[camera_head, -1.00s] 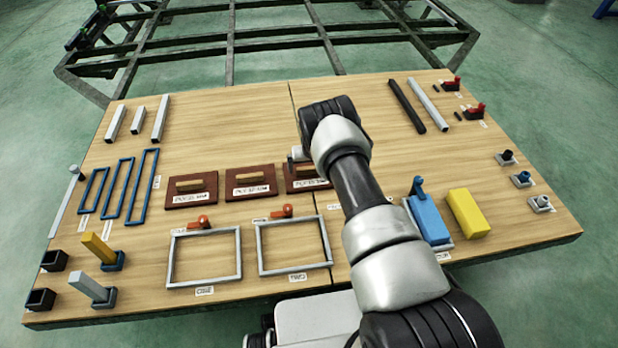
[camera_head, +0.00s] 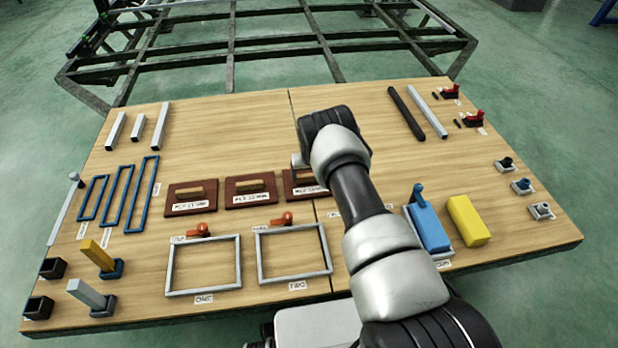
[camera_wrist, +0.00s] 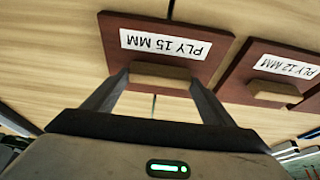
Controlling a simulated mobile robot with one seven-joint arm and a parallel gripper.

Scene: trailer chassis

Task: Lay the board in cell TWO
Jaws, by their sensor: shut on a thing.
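The dark red-brown board labelled PLY 15 MM (camera_wrist: 200,22) fills the upper middle of the wrist view, its label upside down. My gripper (camera_wrist: 158,80) has its fingers on either side of the board's wooden handle (camera_wrist: 160,72) and is shut on it. In the head view this board (camera_head: 297,188) is the right one of the row, partly hidden by my arm. I cannot tell whether it is raised off the table. Cell TWO is a grey rectangular frame (camera_head: 258,258) in front of the boards, empty inside, with its TWO label (camera_head: 297,286) at the near side.
The PLY 12 MM board (camera_head: 250,202) and another board (camera_head: 190,208) lie to the left. Cell ONE (camera_head: 171,265) is left of cell TWO. Red-orange clamps (camera_head: 283,219) stand at the frames' far edges. A blue block (camera_head: 428,228) and a yellow block (camera_head: 467,220) are right.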

